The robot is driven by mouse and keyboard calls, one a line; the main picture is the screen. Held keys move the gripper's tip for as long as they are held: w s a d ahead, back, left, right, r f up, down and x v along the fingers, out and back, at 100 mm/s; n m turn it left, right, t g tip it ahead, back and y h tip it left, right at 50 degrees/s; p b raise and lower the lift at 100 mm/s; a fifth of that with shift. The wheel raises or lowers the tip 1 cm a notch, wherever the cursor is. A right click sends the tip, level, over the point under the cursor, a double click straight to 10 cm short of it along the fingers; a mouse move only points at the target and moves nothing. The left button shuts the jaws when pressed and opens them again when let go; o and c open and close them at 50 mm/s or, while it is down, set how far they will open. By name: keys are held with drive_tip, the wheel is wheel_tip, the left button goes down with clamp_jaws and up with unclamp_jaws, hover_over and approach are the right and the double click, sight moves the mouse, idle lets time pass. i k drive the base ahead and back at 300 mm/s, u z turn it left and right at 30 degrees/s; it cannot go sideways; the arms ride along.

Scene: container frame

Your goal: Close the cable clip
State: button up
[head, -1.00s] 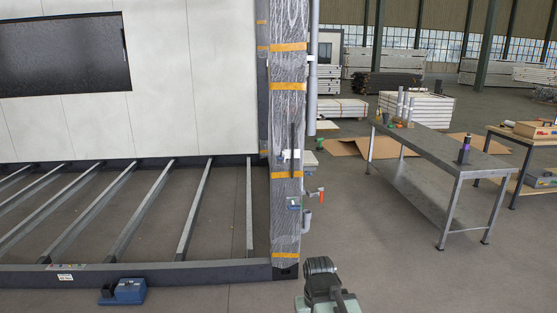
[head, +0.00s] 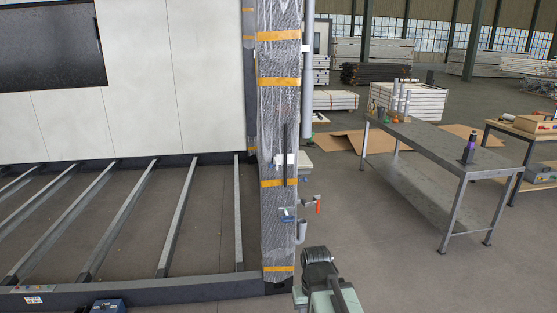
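A small white piece (head: 284,158), which may be the cable clip, sits on the front of the plastic-wrapped corner post. A thin dark upright strip or cable (head: 285,148) runs through or past it. It is too small to tell whether the clip is open or closed. Part of my arm shows at the bottom, right of the post's foot and well below the white piece. My gripper's fingers cannot be made out.
The wrapped post (head: 280,110) has yellow bands. Open floor beams lie left. A blue box (head: 108,306) is at the bottom edge. A steel table (head: 440,147) stands right, with clear floor before it.

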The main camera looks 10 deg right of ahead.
sight(275, 165)
drive_tip(key=z, duration=0.85)
drive_tip(key=i, duration=1.85)
drive_tip(key=u, duration=3.25)
drive_tip(key=i, duration=1.05)
drive_tip(key=z, duration=0.05)
